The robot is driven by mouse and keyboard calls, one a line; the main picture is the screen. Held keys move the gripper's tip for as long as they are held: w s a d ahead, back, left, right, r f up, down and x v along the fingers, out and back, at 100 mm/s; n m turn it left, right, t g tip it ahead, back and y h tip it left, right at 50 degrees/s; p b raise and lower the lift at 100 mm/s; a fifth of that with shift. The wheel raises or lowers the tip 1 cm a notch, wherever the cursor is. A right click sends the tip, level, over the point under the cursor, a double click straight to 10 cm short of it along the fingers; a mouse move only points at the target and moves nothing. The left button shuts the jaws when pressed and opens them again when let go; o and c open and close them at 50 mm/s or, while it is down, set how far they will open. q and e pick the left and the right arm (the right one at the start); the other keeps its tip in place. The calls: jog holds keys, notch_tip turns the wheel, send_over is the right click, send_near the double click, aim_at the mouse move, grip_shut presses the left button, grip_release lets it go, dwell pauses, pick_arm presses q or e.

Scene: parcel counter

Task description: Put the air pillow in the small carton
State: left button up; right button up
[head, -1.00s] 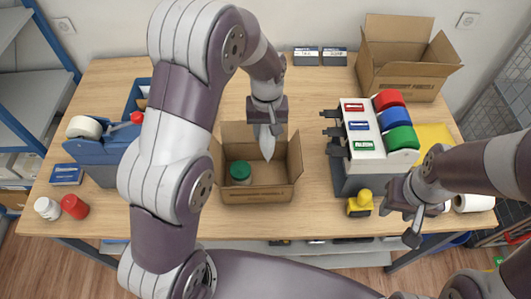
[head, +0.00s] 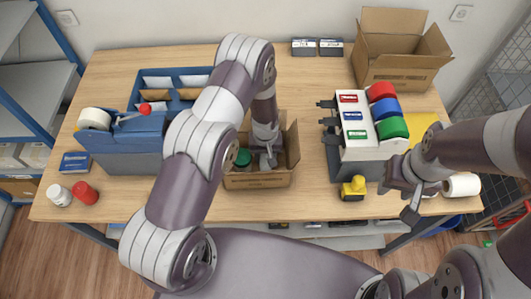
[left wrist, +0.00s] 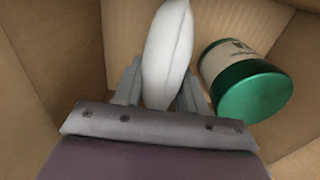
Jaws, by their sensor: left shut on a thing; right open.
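The small carton (head: 259,181) stands open on the counter, with a green-lidded jar (head: 243,157) inside at its left. My left gripper (head: 267,160) is down inside the carton. In the left wrist view the white air pillow (left wrist: 167,50) is between the fingers of my left gripper (left wrist: 158,85), which is shut on it. The jar (left wrist: 246,82) lies just right of the pillow there, close to the right finger. Whether the pillow touches the carton floor I cannot tell. My right gripper (head: 408,199) is open and empty at the right front of the counter.
A tape dispenser and blue organiser (head: 125,130) stand left. A label dispenser (head: 362,130) with coloured rolls and a yellow stamp-like object (head: 354,188) are right of the carton. A larger open carton (head: 399,55) is at the back right. White and red pots (head: 84,193) stand front left.

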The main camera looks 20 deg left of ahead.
pick_arm(q)
jog(key=shift+w+f, duration=0.15)
jog(key=shift+f, duration=0.05)
jog(key=o, duration=0.7)
jog(key=shift+r, duration=0.1)
